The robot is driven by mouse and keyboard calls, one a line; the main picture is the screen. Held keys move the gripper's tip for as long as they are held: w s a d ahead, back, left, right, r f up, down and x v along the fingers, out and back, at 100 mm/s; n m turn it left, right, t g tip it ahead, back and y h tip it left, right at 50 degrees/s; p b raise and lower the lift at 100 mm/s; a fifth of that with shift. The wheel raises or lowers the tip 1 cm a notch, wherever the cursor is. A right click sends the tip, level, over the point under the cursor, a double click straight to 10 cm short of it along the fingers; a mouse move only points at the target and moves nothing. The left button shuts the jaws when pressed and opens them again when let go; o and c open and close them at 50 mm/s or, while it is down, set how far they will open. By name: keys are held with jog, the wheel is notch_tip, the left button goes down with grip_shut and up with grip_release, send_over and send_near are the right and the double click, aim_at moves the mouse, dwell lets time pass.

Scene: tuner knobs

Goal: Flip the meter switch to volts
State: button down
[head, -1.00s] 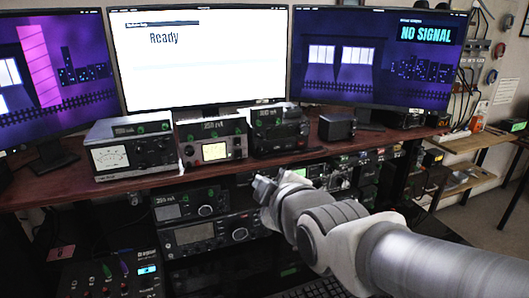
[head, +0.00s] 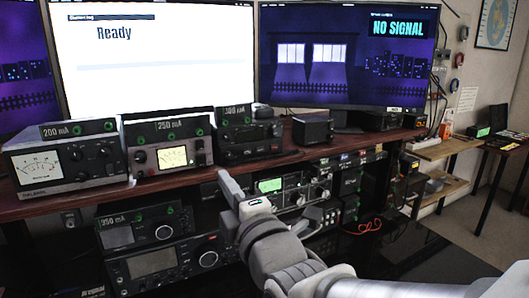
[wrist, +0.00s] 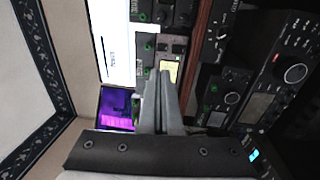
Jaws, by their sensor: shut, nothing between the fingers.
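Several boxes with "mA" labels sit on the dark red shelf. The left one, labelled 200 mA (head: 88,168), has a white needle meter (head: 35,165). The middle one, labelled 250 mA (head: 140,157), has a lit cream meter (head: 172,157). The right one, labelled 300 mA (head: 262,133), is dark. I cannot make out which switch reads volts. My gripper (head: 224,178) is shut and empty, in front of the shelf edge, below and right of the middle box. In the sideways wrist view its fingers (wrist: 160,76) partly overlap the boxes near a lit meter (wrist: 171,71).
The shelf edge (head: 100,193) runs across the front of the boxes. A 350 mA unit (head: 118,236) and a larger radio (head: 150,264) sit below it. Monitors (head: 160,60) stand behind. A small black speaker (head: 312,130) sits at the right of the boxes.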

aim_at(201, 143)
dwell(0.4)
jog(key=x, duration=1.4)
